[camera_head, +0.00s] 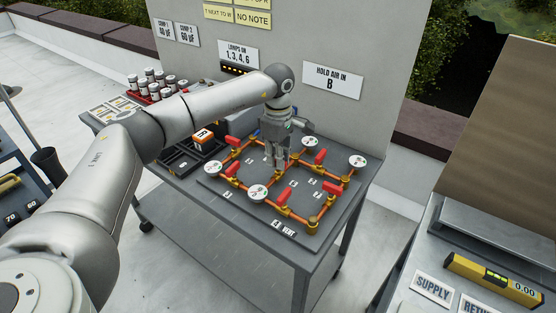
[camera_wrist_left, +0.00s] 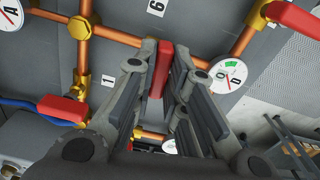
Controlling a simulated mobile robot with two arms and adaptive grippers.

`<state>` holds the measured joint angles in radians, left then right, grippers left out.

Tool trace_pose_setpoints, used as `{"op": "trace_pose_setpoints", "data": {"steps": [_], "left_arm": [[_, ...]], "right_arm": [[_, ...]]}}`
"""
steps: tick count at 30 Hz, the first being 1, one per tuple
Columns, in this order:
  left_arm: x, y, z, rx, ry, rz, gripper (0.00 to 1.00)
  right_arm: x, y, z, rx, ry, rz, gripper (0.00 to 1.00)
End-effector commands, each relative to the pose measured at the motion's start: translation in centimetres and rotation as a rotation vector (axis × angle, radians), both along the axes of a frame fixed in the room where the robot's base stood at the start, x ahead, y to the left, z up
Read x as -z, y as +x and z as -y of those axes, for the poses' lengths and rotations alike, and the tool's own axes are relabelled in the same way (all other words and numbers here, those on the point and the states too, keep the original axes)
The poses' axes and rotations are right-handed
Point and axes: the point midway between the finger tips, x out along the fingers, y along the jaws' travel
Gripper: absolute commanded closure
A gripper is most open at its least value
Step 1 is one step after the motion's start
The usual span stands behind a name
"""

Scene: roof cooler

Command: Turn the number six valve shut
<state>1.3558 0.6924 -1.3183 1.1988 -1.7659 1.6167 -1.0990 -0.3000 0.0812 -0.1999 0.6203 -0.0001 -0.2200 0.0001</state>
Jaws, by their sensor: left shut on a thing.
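My left gripper (camera_head: 276,165) reaches down among the brass pipes in the head view. In the left wrist view, its two fingers (camera_wrist_left: 162,100) are closed around a red valve handle (camera_wrist_left: 160,68). The handle lies between them and points across the copper pipe (camera_wrist_left: 115,36). A plate marked 6 (camera_wrist_left: 156,8) sits just beyond that pipe, and a plate marked 1 (camera_wrist_left: 107,80) is to the left. In the head view the gripper hides the held handle. My right gripper is not in view.
Other red handles (camera_head: 320,155) and round gauges (camera_head: 357,161) stand close around on the same board. A grey cart (camera_head: 362,190) carries them. Signs (camera_head: 333,80) hang on the panel behind.

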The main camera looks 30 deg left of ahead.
Motion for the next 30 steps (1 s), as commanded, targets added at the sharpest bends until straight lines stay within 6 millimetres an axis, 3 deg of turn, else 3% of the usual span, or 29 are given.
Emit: {"op": "trace_pose_setpoints", "data": {"steps": [22, 23, 27, 30], "left_arm": [[-0.19, 0.12, -0.03, 0.093, -0.001, 0.005, 1.00], [-0.19, 0.12, -0.03, 0.093, -0.001, 0.005, 0.86], [-0.14, 0.09, -0.03, 0.093, -0.001, 0.004, 0.68], [-0.10, 0.07, -0.02, 0.093, -0.001, 0.003, 0.66]], "right_arm": [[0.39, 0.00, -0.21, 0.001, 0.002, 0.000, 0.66], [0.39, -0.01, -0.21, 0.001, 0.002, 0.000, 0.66], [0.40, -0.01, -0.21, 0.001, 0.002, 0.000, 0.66], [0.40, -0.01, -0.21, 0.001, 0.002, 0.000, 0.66]]}}
